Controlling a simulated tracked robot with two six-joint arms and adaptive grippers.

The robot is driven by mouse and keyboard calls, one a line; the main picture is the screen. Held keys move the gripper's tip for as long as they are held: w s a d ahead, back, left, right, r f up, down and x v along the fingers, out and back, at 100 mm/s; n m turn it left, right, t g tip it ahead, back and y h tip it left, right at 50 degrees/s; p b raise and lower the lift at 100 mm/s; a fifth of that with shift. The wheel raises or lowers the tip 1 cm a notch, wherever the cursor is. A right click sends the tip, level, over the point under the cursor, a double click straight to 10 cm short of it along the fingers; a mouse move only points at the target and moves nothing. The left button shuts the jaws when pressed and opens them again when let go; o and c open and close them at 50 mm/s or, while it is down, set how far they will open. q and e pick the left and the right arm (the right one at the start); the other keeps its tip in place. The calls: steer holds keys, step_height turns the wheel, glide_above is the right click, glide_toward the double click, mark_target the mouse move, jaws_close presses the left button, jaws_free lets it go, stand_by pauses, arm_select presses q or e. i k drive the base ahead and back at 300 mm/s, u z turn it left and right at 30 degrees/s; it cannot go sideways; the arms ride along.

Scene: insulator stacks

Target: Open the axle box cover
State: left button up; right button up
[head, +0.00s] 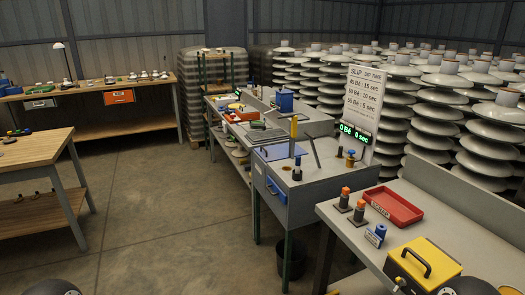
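A box with a yellow cover (432,256) and a black bar handle on top stands on the grey bench at the lower right. The cover lies over the box and looks closed. The picture's lower edge is close to the box, and its front is partly cut off. No label marks it as the axle box. Neither of my grippers shows; only dark rounded parts of my arms show at the bottom left and bottom right edges.
A red tray (405,207), orange-topped posts (344,198) and a blue block (378,233) share the bench (340,222). A grey cabinet with a blue drawer (276,189) stands behind. Insulator stacks (425,115) fill the back right. The floor (165,215) at centre-left is clear.

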mark_target(429, 267)
steer(key=k, duration=1.3)
steer(key=z, duration=0.35)
steer(key=i, duration=0.8)
steer(key=z, duration=0.35)
steer(key=i, duration=1.15)
steer(key=u, duration=0.7)
